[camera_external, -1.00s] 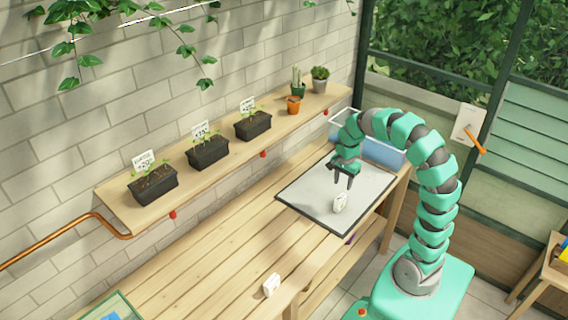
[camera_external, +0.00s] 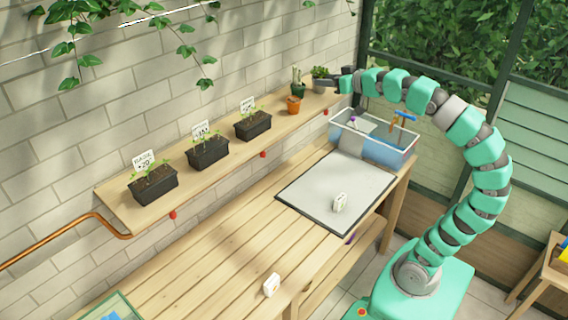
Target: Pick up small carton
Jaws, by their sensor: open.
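A small white carton (camera_external: 340,202) stands on the grey mat (camera_external: 318,192) near its front edge. A second small white carton (camera_external: 271,285) stands on the bare wooden bench near its front edge. I cannot tell which of the two the task means. My gripper (camera_external: 340,83) is raised at the back, level with the shelf's right end and beside the small potted plants. It is open, with nothing seen between its fingers, and is well away from both cartons.
A clear bin (camera_external: 375,138) with tools stands at the bench's back right. A wooden shelf (camera_external: 222,152) along the brick wall holds several black seedling planters (camera_external: 208,152) and an orange pot (camera_external: 293,105). The bench's middle (camera_external: 225,250) is clear.

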